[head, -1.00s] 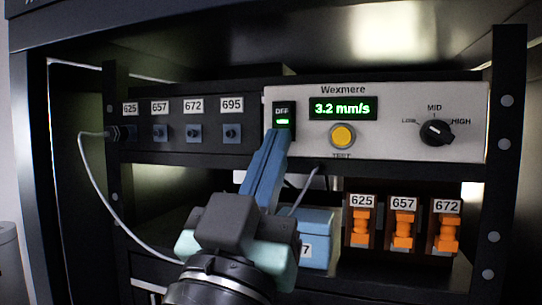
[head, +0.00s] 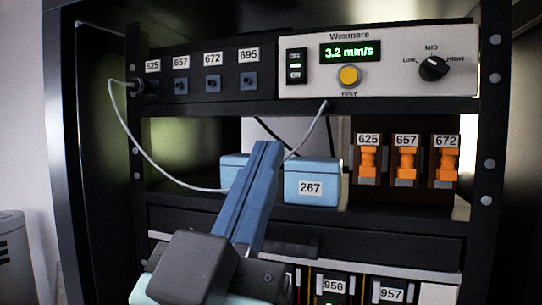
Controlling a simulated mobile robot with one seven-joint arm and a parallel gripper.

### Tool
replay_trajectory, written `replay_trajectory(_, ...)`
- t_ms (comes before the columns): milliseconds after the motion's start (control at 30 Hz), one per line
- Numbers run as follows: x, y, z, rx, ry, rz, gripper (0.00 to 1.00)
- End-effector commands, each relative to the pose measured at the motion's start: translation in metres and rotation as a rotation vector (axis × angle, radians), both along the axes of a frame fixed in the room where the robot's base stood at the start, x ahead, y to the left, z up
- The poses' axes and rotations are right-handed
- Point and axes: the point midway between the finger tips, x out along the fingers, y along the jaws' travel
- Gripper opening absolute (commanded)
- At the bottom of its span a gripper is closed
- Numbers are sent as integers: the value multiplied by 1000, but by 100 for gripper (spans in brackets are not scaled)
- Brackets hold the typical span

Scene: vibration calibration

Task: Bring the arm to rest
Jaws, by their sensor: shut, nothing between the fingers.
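My gripper (head: 268,148) is in the lower middle of the head view, its blue fingers together and empty, pointing up and away. Its tip shows in front of the shelf, between two light-blue boxes. It appears clear of the Wexmere panel (head: 400,85) above. The panel's display (head: 350,51) reads 3.2 mm/s. Left of the display is a rocker switch (head: 296,66) marked OFF and ON, with a green light. Below the display is a yellow TEST button (head: 348,76). The dial (head: 433,68) has LOW, MID and HIGH marks.
A grey cable (head: 130,150) runs from socket 625 (head: 148,87) and loops across the shelf. Light-blue box 267 (head: 312,170) stands right of my fingers. Orange units 625, 657 (head: 405,165) and 672 stand at the right. Below are modules 956 and 957 (head: 391,294).

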Motion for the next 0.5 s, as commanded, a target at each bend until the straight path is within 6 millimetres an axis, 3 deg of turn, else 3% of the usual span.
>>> replay_trajectory(133, -7, 3, -11, -1, -1, 2, 0)
replay_trajectory(500, -9, 3, -11, 0, -1, 1, 0)
